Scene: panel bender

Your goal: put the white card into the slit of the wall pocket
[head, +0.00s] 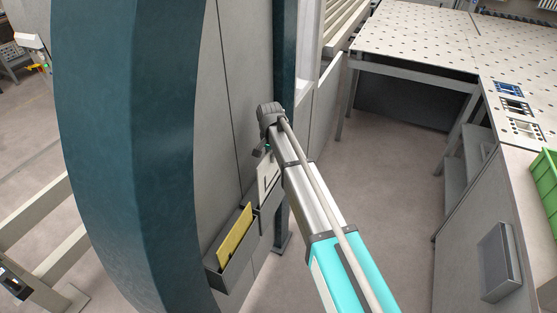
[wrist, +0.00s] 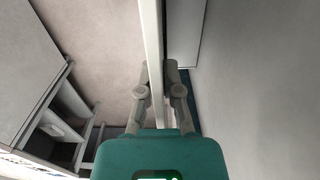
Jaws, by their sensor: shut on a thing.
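The white card (head: 266,180), with a dark mark on it, is upright beside the grey machine wall in the head view. In the wrist view the card (wrist: 151,45) is a pale strip seen nearly edge-on between the fingers. My gripper (wrist: 160,95) is shut on it; in the head view the gripper is mostly hidden behind my arm. A grey wall pocket (head: 232,276) with a yellow card (head: 235,238) in it is on the machine wall, below and left of the white card. I cannot tell whether the white card's lower edge touches a pocket; the slit is not clear.
A dark teal machine frame (head: 105,150) stands close on the left. A perforated table (head: 420,40) is at the back right, with a green bin (head: 546,180) at the right edge. Open floor (head: 385,200) lies between the machine and the right-hand bench.

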